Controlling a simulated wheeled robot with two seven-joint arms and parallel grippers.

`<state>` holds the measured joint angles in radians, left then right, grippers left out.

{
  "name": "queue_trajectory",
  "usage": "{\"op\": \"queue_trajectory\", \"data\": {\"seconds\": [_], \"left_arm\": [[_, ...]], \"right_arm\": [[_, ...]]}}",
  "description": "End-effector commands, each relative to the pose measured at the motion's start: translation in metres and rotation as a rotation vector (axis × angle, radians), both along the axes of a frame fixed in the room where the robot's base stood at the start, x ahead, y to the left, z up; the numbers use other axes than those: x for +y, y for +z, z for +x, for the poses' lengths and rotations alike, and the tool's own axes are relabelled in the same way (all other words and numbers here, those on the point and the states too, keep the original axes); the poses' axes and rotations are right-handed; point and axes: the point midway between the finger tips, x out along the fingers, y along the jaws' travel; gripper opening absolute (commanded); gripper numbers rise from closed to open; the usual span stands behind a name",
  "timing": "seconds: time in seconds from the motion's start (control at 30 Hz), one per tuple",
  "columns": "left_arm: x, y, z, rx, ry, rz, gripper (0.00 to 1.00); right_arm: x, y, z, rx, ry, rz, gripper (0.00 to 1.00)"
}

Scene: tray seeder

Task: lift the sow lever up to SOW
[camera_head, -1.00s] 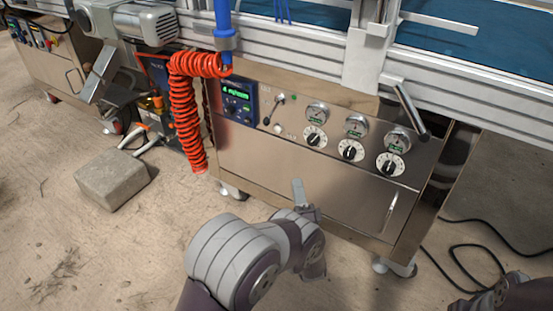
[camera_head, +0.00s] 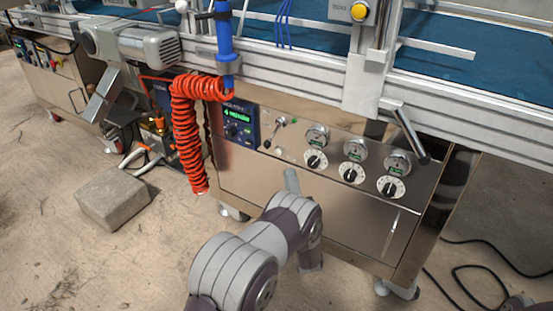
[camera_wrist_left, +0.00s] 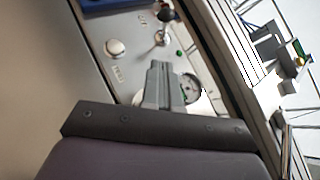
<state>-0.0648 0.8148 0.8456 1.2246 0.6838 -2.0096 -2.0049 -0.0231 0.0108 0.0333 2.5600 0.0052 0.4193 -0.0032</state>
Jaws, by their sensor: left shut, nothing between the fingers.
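The sow lever (camera_head: 273,134) is a small metal lever with a dark knob on the steel control panel (camera_head: 255,175), right of the blue display box. It points down and to the left in the head view. In the left wrist view the lever (camera_wrist_left: 163,28) shows near the top, its dark knob uppermost. My left gripper (camera_head: 291,180) is shut and empty, in front of the panel and below the lever, apart from it. In the left wrist view its closed fingers (camera_wrist_left: 160,72) point toward the lever and partly cover a gauge. My right gripper is out of view.
The blue display box (camera_head: 238,123) and coiled red hose (camera_head: 188,130) are left of the lever. Gauges (camera_head: 317,135) and dials (camera_head: 315,159) are to its right. A metal handle (camera_head: 411,136) sticks out further right. The conveyor rail (camera_head: 300,82) runs above.

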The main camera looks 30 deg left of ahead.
Motion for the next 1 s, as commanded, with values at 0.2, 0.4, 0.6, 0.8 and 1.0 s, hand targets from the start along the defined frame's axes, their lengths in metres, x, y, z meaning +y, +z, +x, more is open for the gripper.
{"op": "queue_trajectory", "data": {"seconds": [0.2, 0.4, 0.6, 0.8, 1.0], "left_arm": [[0.023, 0.018, 0.017, 0.000, 0.004, 0.000, 0.00], [0.044, 0.033, 0.014, -0.001, 0.002, 0.000, 0.00], [0.049, 0.039, 0.013, 0.000, 0.000, 0.000, 0.00], [0.049, 0.039, 0.013, -0.001, -0.001, -0.001, 0.00], [0.048, 0.043, 0.017, 0.015, -0.001, 0.001, 0.00]], "right_arm": [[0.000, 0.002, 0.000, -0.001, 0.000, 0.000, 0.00], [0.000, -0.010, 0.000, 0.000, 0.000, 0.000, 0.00], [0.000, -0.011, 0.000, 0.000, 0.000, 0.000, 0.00], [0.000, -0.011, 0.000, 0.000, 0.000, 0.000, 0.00], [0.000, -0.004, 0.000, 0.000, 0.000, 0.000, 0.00]]}}
